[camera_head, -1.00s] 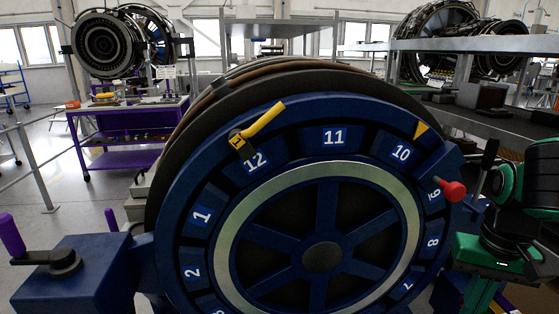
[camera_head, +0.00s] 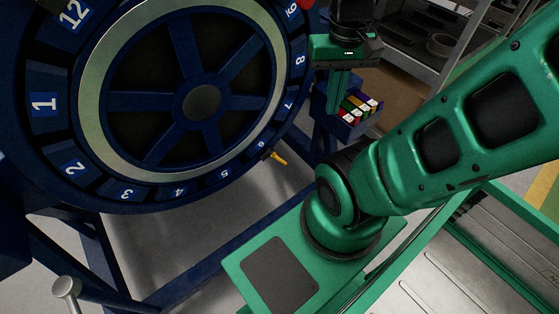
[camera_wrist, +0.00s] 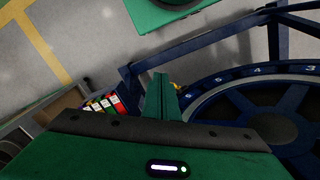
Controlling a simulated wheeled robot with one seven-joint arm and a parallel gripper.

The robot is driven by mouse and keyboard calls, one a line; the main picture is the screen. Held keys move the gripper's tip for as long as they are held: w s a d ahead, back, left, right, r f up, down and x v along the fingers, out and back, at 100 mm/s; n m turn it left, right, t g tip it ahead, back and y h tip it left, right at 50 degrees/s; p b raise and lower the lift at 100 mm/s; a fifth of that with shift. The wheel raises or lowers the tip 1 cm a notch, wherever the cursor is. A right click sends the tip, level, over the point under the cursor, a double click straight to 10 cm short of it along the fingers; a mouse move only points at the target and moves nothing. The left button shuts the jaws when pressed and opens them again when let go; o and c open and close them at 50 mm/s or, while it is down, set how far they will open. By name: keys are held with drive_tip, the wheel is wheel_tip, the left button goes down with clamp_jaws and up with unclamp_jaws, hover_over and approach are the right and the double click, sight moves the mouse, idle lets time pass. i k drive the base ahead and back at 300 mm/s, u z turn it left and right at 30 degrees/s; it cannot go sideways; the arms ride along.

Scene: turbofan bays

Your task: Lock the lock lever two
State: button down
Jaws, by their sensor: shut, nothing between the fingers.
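The blue numbered ring (camera_head: 45,145) fills the upper left of the head view, and part of it shows at the right of the wrist view (camera_wrist: 215,80). A small yellow lever (camera_head: 279,158) sticks out from the ring's lower right edge by number 6. A bit of yellow shows just beside my fingers in the wrist view (camera_wrist: 178,86). No label tells me whether this is lever two. My green gripper (camera_head: 337,108) points down, right of the ring and above and right of the lever. Its fingers (camera_wrist: 160,92) are together and empty.
A blue box with coloured items (camera_head: 358,112) stands behind my gripper; it also shows in the wrist view (camera_wrist: 105,105). The blue stand frame (camera_head: 215,278) runs below the ring. A red knob (camera_head: 307,4) is at the top edge. Grey floor lies under the ring.

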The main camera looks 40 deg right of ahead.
sight(270, 153)
drive_tip(key=z, duration=0.65)
drive_tip(key=k, duration=1.3)
drive_tip(key=i, duration=0.5)
drive_tip(key=u, duration=0.05)
